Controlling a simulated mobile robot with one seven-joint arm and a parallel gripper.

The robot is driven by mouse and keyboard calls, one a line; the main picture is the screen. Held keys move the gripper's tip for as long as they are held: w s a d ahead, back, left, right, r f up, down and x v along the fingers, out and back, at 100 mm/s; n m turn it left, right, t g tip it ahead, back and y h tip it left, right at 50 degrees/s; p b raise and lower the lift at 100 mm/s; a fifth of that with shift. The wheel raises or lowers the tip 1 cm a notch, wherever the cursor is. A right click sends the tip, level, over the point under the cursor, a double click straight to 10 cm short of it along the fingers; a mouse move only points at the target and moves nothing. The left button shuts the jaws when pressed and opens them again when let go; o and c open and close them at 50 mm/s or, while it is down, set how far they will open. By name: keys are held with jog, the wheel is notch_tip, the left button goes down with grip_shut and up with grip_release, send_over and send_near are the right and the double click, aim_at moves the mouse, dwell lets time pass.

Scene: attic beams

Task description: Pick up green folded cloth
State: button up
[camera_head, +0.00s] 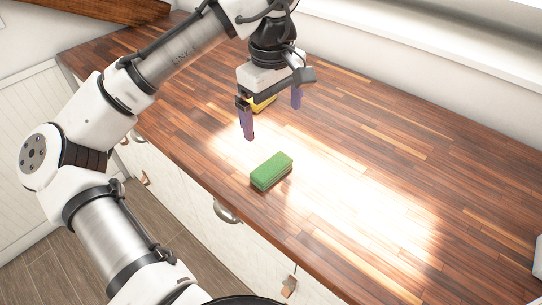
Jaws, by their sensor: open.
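A green folded cloth (271,170) lies on the wooden countertop (400,150), in a bright patch of light near the counter's front edge. It is a small, thick block shape. My gripper (272,118) hangs above the counter, up and slightly behind the cloth in the picture. Its two purple fingers are spread apart with nothing held between their tips. The gripper does not touch the cloth, and the cloth is fully in view.
A yellow object (263,103) shows behind the gripper, partly hidden; I cannot tell what it is. A whitish object (538,257) is cut off at the right edge. Drawers with metal handles (226,212) are below the counter. The counter right of the cloth is clear.

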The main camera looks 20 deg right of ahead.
send_over(272, 166)
notch_tip(272, 166, down, 8)
jog(key=shift+s+a+p, duration=0.1)
jog(key=shift+s+p, duration=0.05)
jog(key=shift+p, duration=0.25)
jog(key=shift+f+p, duration=0.75)
jog(key=shift+f, duration=2.2)
jog(key=shift+c, duration=0.3)
jog(key=c, duration=0.6)
jog(key=shift+c, duration=0.2)
jog(key=shift+w, duration=0.2)
notch_tip(272, 166, up, 20)
jog(key=b, duration=0.2)
